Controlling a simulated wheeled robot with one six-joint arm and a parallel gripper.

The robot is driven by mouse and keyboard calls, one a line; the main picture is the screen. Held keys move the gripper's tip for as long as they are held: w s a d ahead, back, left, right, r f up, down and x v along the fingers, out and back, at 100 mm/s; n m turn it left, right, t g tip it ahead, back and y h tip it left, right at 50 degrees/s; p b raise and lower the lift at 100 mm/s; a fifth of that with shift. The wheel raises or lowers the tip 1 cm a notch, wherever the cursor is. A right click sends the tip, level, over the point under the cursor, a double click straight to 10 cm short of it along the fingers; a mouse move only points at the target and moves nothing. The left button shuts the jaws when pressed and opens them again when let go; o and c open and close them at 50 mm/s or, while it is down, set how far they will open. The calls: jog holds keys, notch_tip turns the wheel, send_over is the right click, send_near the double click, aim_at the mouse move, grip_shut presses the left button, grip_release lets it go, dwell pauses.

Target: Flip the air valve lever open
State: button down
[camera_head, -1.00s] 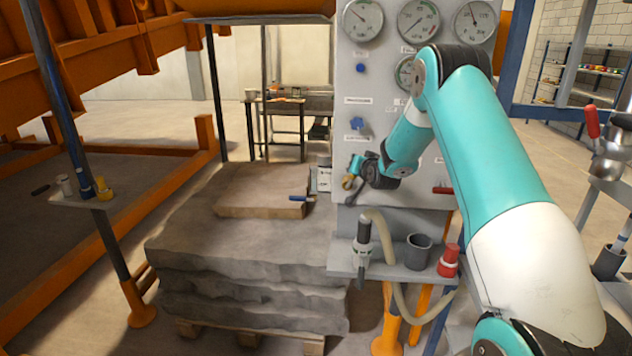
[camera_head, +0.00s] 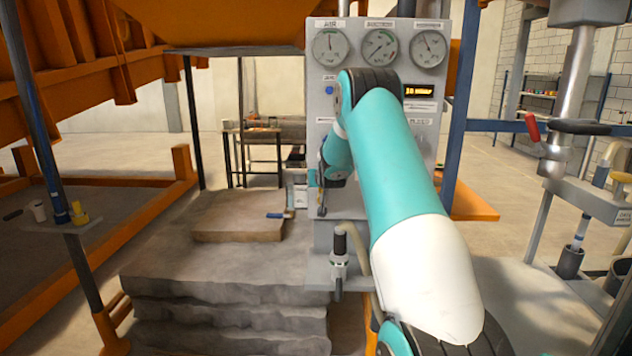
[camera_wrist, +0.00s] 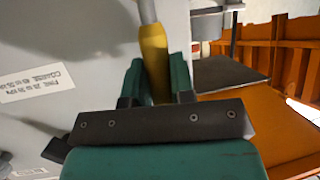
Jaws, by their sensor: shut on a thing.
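In the wrist view, my gripper (camera_wrist: 156,78) has its teal fingers on either side of a yellow lever handle (camera_wrist: 154,48) with a grey metal rod at its far end. The fingers are closed on this handle, beside the grey panel face. In the head view, the gauge panel (camera_head: 318,130) stands ahead, with a gauge labelled AIR (camera_head: 330,47) at its upper left and a blue knob (camera_head: 329,90) below it. My wrist reaches the panel's lower left. The fingertips and lever are too small and covered to make out there. No label shows on the lever itself.
A stone-like block (camera_head: 240,217) lies on the stacked slabs (camera_head: 215,300), with a blue-handled tool (camera_head: 275,215) at its right edge. A black-handled fitting (camera_head: 339,262) stands below the panel. My arm covers the panel's lower right. A metal stand with a red-handled lever (camera_head: 532,127) is at right.

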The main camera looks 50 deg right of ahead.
jog(key=c, duration=1)
grip_release()
jog(key=shift+a, duration=0.1)
jog(key=b+v, duration=0.5)
jog(key=v, duration=1.2)
jog(key=shift+s+a, duration=0.1)
